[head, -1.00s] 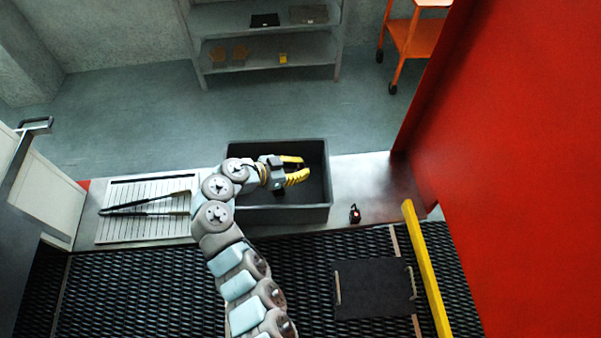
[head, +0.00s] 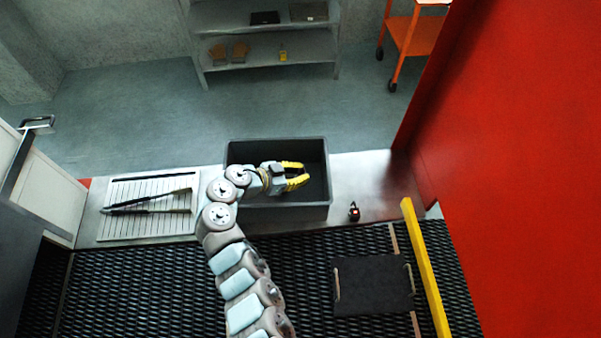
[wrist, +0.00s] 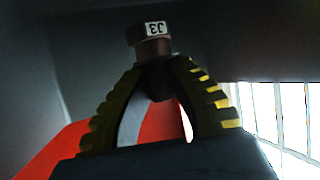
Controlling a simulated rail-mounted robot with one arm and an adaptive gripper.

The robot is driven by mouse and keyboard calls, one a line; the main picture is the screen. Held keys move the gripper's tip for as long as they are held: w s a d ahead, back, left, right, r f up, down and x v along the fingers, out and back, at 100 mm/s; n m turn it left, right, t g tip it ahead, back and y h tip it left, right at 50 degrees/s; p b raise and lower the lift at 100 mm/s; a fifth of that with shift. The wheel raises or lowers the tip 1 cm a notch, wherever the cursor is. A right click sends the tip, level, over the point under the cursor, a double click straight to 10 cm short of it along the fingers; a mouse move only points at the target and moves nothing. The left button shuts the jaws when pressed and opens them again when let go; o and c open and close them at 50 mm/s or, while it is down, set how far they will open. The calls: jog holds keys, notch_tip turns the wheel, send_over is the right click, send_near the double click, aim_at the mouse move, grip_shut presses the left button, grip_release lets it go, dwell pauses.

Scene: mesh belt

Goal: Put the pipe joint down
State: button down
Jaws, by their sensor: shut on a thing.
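My gripper (head: 306,176), with yellow ridged fingers, is over the inside of a dark grey bin (head: 285,213) in the head view. In the wrist view my gripper (wrist: 158,68) is shut on the pipe joint (wrist: 151,48), a dark brownish fitting with a white label at its end. The joint sticks out past the fingertips. Its lower part is hidden between the fingers. In the head view I cannot make the joint out clearly, nor whether it touches the bin's floor.
The bin stands on a metal bench. Long black tongs (head: 150,208) lie on a ribbed white board (head: 120,230) to the left. A small dark device (head: 354,212) sits to the right. The mesh belt (head: 130,290) runs in front, with a black plate (head: 372,285) and yellow bar (head: 425,265).

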jog(key=shift+f+b, duration=0.5)
jog(key=shift+b, duration=0.3)
jog(key=c, duration=1.1)
grip_release()
jog(key=shift+r+p, duration=0.25)
jog(key=shift+p, duration=0.15)
jog(key=shift+r+p, duration=0.55)
jog(key=shift+p, duration=0.35)
jog(key=shift+a, duration=0.25)
jog(key=shift+s+a+r+b, duration=0.1)
jog(key=shift+s+a+b, duration=0.15)
jog(key=shift+a+b, duration=0.15)
jog(key=b+v, duration=0.1)
jog(key=v, duration=0.5)
jog(key=shift+s+r, duration=0.1)
